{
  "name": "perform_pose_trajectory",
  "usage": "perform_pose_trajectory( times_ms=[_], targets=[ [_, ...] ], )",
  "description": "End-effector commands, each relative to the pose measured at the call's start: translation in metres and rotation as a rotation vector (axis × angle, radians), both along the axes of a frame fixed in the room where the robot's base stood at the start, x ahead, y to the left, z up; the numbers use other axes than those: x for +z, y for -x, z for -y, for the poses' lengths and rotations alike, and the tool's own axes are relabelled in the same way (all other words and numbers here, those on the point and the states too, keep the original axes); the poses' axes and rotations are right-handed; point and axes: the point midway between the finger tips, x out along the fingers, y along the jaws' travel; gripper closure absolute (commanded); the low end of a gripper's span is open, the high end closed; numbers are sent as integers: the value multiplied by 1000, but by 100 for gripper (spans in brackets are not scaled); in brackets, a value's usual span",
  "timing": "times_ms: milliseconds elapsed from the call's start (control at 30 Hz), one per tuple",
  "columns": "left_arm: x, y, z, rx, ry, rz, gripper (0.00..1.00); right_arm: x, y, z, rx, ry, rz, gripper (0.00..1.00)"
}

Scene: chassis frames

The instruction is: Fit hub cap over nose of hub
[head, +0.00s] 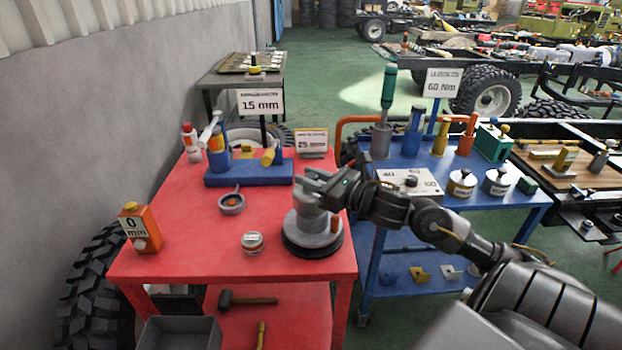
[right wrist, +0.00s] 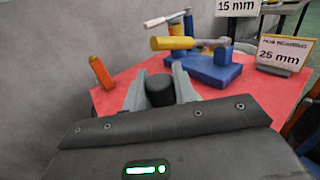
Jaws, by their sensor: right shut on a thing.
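The hub (head: 318,240) is a grey round body on a wide black disc, at the front right corner of the red table. My right gripper (head: 308,190) is over the hub, reaching in from the right. In the right wrist view its two grey fingers (right wrist: 160,88) are shut on a short black cylinder (right wrist: 160,92), which looks like the hub cap. In the head view the gripper hides this piece and the hub's nose. I cannot tell whether the cap touches the nose. My left gripper is not in view.
The red table (head: 190,260) also bears an orange box (head: 140,228), a small round tin (head: 252,243), a grey dish (head: 232,203) and a blue fixture (head: 250,172) at the back. A blue cart (head: 500,205) with tools stands right. The table's front middle is mostly clear.

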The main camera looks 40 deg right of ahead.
Motion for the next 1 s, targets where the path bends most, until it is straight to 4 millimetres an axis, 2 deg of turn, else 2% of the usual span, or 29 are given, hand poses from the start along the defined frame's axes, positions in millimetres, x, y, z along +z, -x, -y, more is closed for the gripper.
perform_pose_trajectory(
  times_ms=[67, 1000],
  targets=[
    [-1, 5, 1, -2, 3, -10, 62, 0, 0, 0, 0, 0, 1, 100],
    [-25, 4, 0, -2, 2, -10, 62, -22, 0, 0, 0, 0, 1, 100]
  ],
)
